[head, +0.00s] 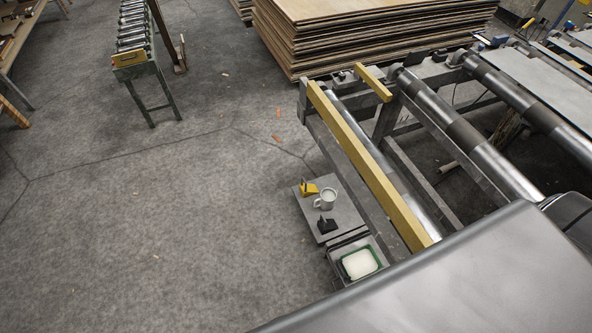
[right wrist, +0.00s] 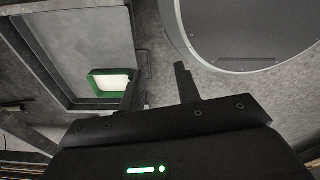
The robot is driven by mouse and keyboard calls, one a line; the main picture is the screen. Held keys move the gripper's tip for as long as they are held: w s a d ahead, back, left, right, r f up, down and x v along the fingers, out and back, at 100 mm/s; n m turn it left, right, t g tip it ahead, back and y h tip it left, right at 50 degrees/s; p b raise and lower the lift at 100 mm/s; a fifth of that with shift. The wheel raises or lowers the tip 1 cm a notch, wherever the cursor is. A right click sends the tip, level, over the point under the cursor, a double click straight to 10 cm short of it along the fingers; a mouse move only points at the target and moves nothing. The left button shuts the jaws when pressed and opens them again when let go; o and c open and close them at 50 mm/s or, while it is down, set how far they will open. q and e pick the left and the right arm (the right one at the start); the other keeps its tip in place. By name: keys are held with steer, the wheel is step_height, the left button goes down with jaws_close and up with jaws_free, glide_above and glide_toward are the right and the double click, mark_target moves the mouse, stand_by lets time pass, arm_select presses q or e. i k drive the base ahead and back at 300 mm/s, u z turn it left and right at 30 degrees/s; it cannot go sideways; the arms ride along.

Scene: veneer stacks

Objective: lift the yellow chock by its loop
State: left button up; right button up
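The yellow chock (head: 309,190) sits on a small grey table (head: 346,217) in the head view, near its far left corner. Its loop is too small to make out clearly. A white mug (head: 326,198) stands just right of it, and a black chock-like piece (head: 327,225) lies nearer. My right gripper (right wrist: 160,76) shows in the right wrist view with its two fingers apart and nothing between them. The yellow chock is not seen in that view.
A green-rimmed tray with white contents (head: 347,274) is nearer than the table; a green-rimmed tray (right wrist: 94,87) also shows in the right wrist view. A long yellow rail (head: 370,165) and rollers (head: 470,140) run along the right. The floor (head: 180,220) to the left is mostly clear.

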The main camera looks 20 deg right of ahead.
mark_target(310, 185)
steer(key=u, duration=0.35)
steer(key=i, duration=0.9)
steer(key=z, duration=2.8)
